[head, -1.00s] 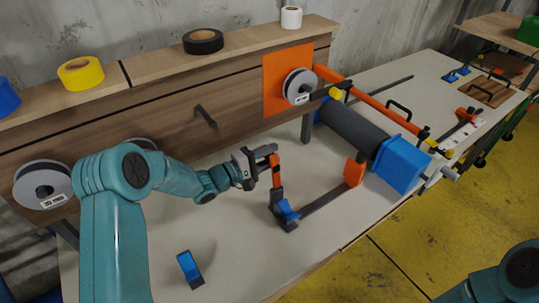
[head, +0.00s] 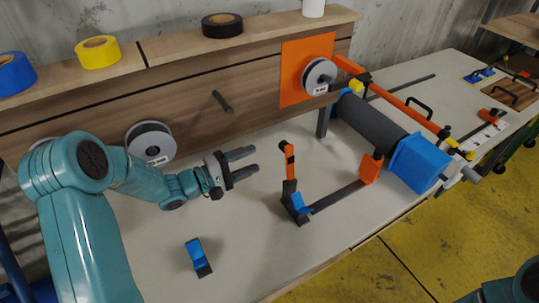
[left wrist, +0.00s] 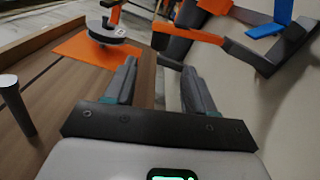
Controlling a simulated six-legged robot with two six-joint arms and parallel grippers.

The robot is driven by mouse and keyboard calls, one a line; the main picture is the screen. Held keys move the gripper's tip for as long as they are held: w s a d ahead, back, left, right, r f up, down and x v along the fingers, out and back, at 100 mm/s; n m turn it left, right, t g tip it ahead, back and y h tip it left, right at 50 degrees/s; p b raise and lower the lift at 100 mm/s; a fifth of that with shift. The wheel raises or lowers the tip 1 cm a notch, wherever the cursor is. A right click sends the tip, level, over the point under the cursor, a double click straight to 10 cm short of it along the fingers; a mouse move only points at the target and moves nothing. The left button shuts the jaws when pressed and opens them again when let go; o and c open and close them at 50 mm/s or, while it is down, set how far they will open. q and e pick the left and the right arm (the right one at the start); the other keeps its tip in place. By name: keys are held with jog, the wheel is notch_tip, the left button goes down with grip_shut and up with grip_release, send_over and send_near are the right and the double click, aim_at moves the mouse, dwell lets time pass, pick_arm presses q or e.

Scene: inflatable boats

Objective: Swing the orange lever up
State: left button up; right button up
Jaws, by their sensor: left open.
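The orange lever (head: 290,172) stands nearly upright, with black bands, on a dark base with a blue part (head: 303,208) on the pale table. My left gripper (head: 256,162) is open and empty, a little left of the lever's upper part and apart from it. In the left wrist view, the open fingers (left wrist: 158,85) point forward with nothing between them. The banded lever (left wrist: 292,60) crosses the upper right there, beyond the right finger. My right gripper is out of view; only a piece of my right arm shows at the bottom right corner.
A dark bar joins the base to an orange bracket (head: 372,168). Right of it lie a dark roller (head: 368,122) and a blue block (head: 418,163). A small blue-black piece (head: 198,257) lies at the front left. A drawer front (head: 180,90) with tape rolls above borders the back.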

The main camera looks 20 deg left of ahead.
pick_arm(q)
jog(key=v, duration=0.4)
jog(key=shift+s+a, duration=0.3)
dwell(0.3)
